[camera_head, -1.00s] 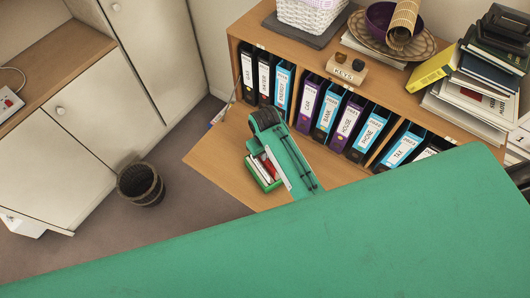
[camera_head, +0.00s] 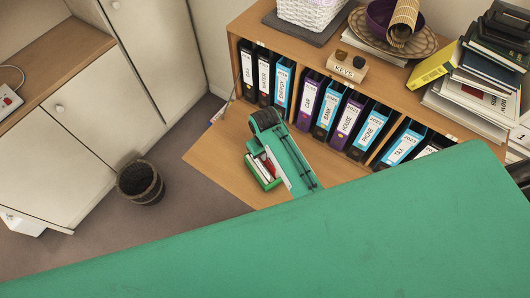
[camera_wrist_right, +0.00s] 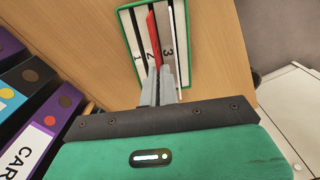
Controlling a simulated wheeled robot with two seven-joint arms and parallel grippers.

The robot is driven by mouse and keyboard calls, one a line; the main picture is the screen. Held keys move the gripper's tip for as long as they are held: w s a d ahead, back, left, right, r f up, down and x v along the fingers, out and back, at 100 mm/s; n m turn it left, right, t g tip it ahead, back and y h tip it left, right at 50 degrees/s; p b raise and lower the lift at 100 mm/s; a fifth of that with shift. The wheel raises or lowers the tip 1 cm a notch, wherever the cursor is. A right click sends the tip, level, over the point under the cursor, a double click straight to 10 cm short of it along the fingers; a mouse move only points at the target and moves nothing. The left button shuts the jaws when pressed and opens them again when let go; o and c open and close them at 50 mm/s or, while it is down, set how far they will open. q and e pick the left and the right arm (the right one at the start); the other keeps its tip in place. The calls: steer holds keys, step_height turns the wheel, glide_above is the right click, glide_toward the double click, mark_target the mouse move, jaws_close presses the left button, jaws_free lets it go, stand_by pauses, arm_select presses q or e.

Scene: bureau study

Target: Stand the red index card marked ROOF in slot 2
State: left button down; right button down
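A small green-rimmed tray (camera_head: 264,181) with slots lies on the wooden desk surface. In the wrist view the tray (camera_wrist_right: 127,12) shows white dividers marked 1, 2 and 3. The red index card (camera_wrist_right: 154,38) stands on edge over the tray, between the marks 2 and 3; it also shows in the head view (camera_head: 269,166). I cannot tell how deep its lower edge sits, and its ROOF mark is not readable. My right gripper (camera_wrist_right: 158,78) has its fingers close together on the near end of the card. My left gripper is not in view.
Several upright binders (camera_head: 331,109) stand in the shelf beside the tray. A keys block (camera_head: 346,66) and book stacks (camera_head: 480,80) are on top. A dark bin (camera_head: 140,183) stands on the floor. Bare desk (camera_head: 215,157) lies left of the tray.

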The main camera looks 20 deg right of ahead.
steer(key=shift+f+b, duration=0.35)
steer(key=shift+f, duration=0.7)
stand_by(0.5)
steer(key=c, duration=1.7)
jaws_free()
steer(key=o, duration=0.6)
steer(key=shift+c, duration=0.2)
steer(key=shift+r+p, duration=0.85)
steer(key=shift+r, duration=3.15)
